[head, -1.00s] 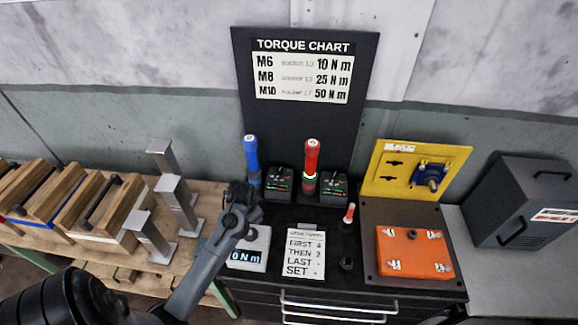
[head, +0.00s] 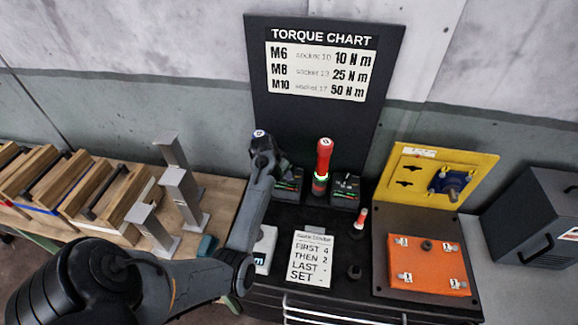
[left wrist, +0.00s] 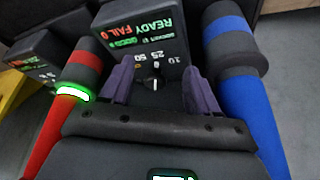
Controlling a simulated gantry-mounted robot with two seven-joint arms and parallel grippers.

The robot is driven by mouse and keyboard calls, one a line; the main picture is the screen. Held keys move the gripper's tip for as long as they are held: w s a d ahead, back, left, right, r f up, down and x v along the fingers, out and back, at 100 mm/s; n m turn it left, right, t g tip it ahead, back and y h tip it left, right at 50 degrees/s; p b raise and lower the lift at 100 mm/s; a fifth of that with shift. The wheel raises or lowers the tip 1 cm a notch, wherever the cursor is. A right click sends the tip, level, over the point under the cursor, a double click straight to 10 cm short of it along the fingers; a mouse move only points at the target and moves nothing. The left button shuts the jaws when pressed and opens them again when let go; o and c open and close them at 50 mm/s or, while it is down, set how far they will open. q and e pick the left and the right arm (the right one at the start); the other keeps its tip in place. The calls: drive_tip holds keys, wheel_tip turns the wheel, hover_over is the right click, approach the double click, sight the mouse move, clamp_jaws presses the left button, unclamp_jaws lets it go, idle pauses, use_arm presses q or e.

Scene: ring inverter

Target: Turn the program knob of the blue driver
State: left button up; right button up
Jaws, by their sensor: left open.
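The blue driver (left wrist: 245,100) stands at the right of the left wrist view. In the head view only its top (head: 258,133) shows clearly, the rest hidden behind my left gripper (head: 266,162). A black controller box (left wrist: 140,35) beside it has a lit screen reading READY FAIL 0. Below the screen is a small dark program knob (left wrist: 152,82) with a white pointer, with 10, 25 and 50 marked around it. My left gripper (left wrist: 158,88) is open, its purple fingers on either side of the knob in the picture. Contact cannot be told. My right gripper is not in view.
The red driver (head: 324,160) with a green lit ring stands close by, with a second controller box (head: 345,188) beside it. A card (head: 311,258) lies in front. An orange plate (head: 428,265) is at the right. The torque chart (head: 322,72) stands behind.

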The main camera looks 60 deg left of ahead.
use_arm(q)
drive_tip(key=w, duration=0.1)
drive_tip(key=w+a, duration=0.1)
drive_tip(key=w, duration=0.2)
drive_tip(key=shift+a, duration=0.3)
drive_tip(key=shift+w+f, duration=0.25)
drive_tip(key=shift+f, duration=0.3)
drive_tip(key=c, duration=1)
drive_tip(key=shift+r+n+p, duration=0.2)
drive_tip(key=shift+n+p, duration=0.4)
drive_tip(key=shift+p, duration=0.2)
drive_tip(key=shift+c, duration=0.2)
drive_tip(key=shift+d+n+g+y+p, duration=0.1)
drive_tip(key=shift+n+g+y+p, duration=0.3)
drive_tip(key=shift+n+p, duration=0.8)
drive_tip(key=shift+w+n+y+p, duration=0.15)
drive_tip(key=shift+n+y+p, duration=0.25)
drive_tip(key=shift+n+p, duration=0.55)
drive_tip(key=shift+f+n+g+y+p, duration=0.15)
drive_tip(key=shift+n+g+y+p, duration=0.3)
drive_tip(key=shift+n, duration=0.7)
